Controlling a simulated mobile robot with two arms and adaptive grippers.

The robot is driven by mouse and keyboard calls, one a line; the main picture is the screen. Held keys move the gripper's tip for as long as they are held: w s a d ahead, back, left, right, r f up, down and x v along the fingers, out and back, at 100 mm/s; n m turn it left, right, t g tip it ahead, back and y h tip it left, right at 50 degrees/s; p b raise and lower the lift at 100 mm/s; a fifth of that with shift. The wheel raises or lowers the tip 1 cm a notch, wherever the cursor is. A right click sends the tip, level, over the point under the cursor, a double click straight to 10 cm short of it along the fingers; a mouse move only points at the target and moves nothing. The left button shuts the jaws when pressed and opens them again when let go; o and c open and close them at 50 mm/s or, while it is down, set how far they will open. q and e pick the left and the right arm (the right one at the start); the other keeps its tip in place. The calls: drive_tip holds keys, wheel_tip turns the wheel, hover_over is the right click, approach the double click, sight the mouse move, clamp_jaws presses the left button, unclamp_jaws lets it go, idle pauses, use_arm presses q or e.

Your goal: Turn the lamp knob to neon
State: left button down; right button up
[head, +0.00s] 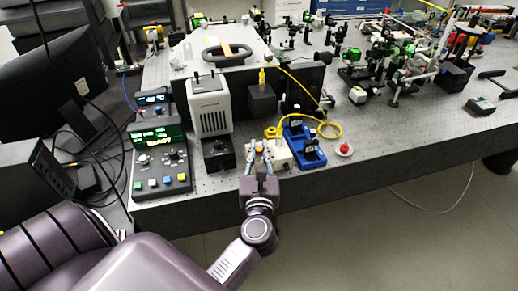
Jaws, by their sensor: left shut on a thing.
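My left gripper (259,160) reaches in from the lower left to the front of a small white box (283,154) on the bench. Its two fingers are shut on a small knob with an orange part (260,148) at the box's front left. The fingers partly cover the knob, so its pointer and any lamp labels cannot be read. A yellow cable fitting (270,132) stands on the box just behind. My right gripper is not in view.
A black box with a dial (218,154) stands left of the gripper, below a grey-white unit (209,106). Further left is a control panel with a green display (157,134). A blue holder (304,147) and a red button (344,148) are to the right. The bench's front right is clear.

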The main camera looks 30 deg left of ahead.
use_arm(q)
drive_tip(key=m+t+h+p, duration=0.1)
drive_tip(key=m+h, duration=0.1)
drive_tip(key=h, duration=0.1)
drive_tip(key=shift+s+a+r+m+t+h+p, duration=0.1)
drive_tip(key=shift+m+t+h+p, duration=0.2)
drive_tip(key=shift+t+p, duration=0.1)
drive_tip(key=shift+m+t+h, duration=0.4)
drive_tip(key=shift+m+h, duration=0.5)
drive_tip(key=shift+h, duration=0.3)
drive_tip(key=shift+m+h, duration=0.4)
drive_tip(key=shift+h, duration=0.3)
drive_tip(key=m+h, duration=0.1)
drive_tip(key=m+h+b, duration=0.1)
drive_tip(key=h, duration=0.1)
drive_tip(key=shift+f+h, duration=0.3)
drive_tip(key=shift+r+m+h+b, duration=0.15)
drive_tip(key=shift+m+h+b, duration=1.1)
drive_tip(key=shift+h, duration=0.55)
